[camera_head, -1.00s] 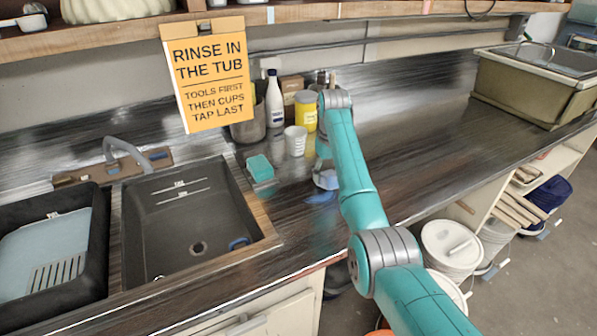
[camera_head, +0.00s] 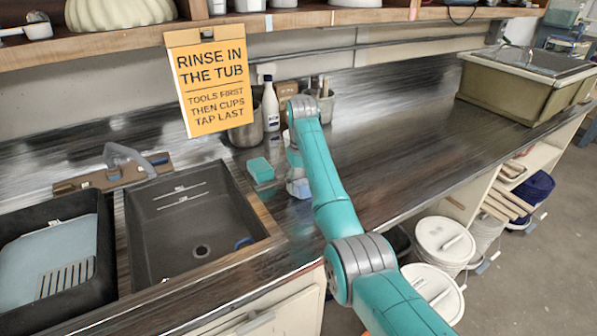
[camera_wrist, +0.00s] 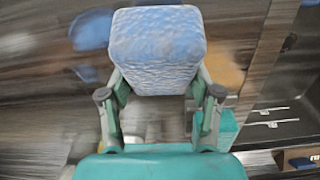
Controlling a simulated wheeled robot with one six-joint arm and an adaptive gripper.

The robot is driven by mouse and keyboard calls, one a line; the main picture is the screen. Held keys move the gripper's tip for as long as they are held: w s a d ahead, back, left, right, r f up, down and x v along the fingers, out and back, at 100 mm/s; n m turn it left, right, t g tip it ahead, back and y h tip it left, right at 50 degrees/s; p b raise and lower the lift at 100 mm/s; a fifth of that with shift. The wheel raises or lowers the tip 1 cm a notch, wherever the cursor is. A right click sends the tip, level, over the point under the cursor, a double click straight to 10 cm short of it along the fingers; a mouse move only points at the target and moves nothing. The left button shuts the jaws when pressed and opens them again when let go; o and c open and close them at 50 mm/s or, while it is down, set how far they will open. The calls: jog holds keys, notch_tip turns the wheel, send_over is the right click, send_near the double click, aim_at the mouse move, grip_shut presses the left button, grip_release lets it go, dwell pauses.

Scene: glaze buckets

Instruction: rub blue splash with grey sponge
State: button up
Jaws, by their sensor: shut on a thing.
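My gripper (camera_wrist: 160,112) is shut on the grey sponge (camera_wrist: 155,52), a pale grey-blue block held out beyond the fingertips in the wrist view. In the head view, the sponge (camera_head: 299,188) shows low over the counter, right of a teal sponge (camera_head: 261,169). The blue splash (camera_wrist: 91,30) lies on the dark counter left of the held sponge in the wrist view, with a smaller blue patch (camera_wrist: 86,73) below it. The sponge appears apart from the splash in the picture; whether it touches the counter cannot be told. My arm hides the splash in the head view.
The sink (camera_head: 190,225) lies left, beside a black tub (camera_head: 50,255). A white bottle (camera_head: 270,105), a metal pot (camera_head: 247,128) and a brush holder (camera_head: 322,103) stand behind my arm. A tan patch (camera_wrist: 228,70) lies near the sponge.

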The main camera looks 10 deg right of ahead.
jog(key=shift+s+a, duration=0.15)
jog(key=shift+a, duration=0.3)
jog(key=shift+f, duration=0.1)
jog(key=shift+d+r, duration=0.15)
jog(key=shift+r, duration=3.2)
